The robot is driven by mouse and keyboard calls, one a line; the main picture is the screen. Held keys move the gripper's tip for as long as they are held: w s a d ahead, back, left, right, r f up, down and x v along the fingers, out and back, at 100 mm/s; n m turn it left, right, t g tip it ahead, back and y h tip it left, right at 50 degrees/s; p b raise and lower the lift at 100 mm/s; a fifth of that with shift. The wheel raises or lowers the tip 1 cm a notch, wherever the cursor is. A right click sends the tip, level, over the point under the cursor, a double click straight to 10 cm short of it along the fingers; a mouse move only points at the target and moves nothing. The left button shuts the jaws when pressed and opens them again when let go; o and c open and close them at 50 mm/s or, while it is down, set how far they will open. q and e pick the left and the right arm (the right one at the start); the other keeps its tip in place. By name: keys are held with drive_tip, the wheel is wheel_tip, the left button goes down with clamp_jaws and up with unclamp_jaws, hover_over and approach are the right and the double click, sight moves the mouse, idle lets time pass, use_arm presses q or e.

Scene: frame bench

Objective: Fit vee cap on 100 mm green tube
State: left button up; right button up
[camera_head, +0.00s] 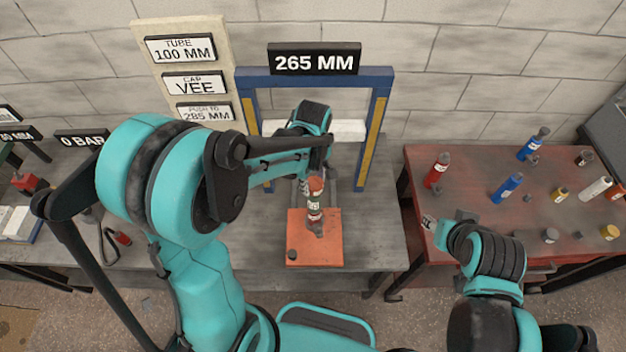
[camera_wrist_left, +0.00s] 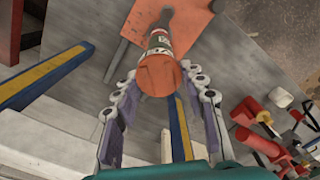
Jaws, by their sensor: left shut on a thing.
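In the head view an orange-red topped piece (camera_head: 315,186) stands upright in line with a tube body with a white label (camera_head: 314,206), over a dark foot on an orange plate (camera_head: 300,250). In the left wrist view the round orange top (camera_wrist_left: 158,74) hides much of the labelled body (camera_wrist_left: 159,42), which shows some dark green. My left gripper (camera_head: 314,187) is shut on the orange-topped piece, its fingers on either side of it. The vee shape cannot be made out. My right gripper (camera_head: 429,222) is beside the red table's left edge; its finger opening is unclear.
A blue frame (camera_head: 379,105) with yellow strips and a "265 MM" sign (camera_head: 314,60) stands behind the plate. A board (camera_head: 224,60) reads tube 100 MM, cap VEE, push to 285 MM. The red table (camera_head: 420,155) holds a red tube (camera_head: 437,170), blue tubes (camera_head: 508,188) and several small caps.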

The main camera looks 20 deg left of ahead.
sight(313, 182)
use_arm(q)
drive_tip(key=shift+f+b, duration=0.55)
drive_tip(key=shift+f, duration=0.15)
drive_tip(key=o, duration=1.3)
drive_tip(key=shift+o, duration=0.2)
wheel_tip(313, 182, up, 12)
